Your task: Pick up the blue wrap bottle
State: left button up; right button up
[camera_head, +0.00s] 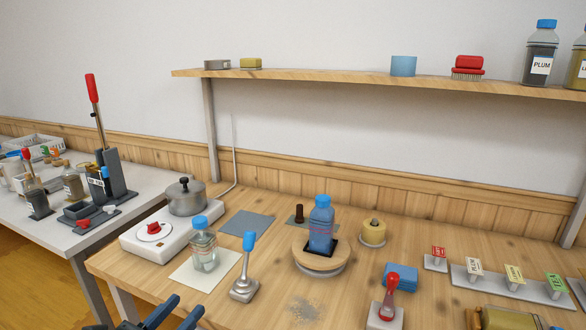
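A bottle with a blue wrapped body and blue cap (322,227) stands upright on a dark square pad on a round wooden turntable (305,259), right of the picture's middle. A clear bottle with a blue cap (204,248) stands on a pale sheet to its left. My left gripper (182,308) shows at the bottom edge, left of the middle. Its two dark, blue-edged fingers are apart with nothing between them. It is well short of the blue wrap bottle, to its lower left. My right gripper does not show.
A blue-handled lever (246,270) and a red-handled one (388,300) stand in front of the turntable. A hotplate with a pot (186,198) is back left. A shelf (350,81) hangs above.

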aim_at(321, 216)
jog(key=k+j, duration=0.25)
jog(key=k, duration=0.15)
jog(key=k+j, duration=0.2)
jog(key=k, duration=0.25)
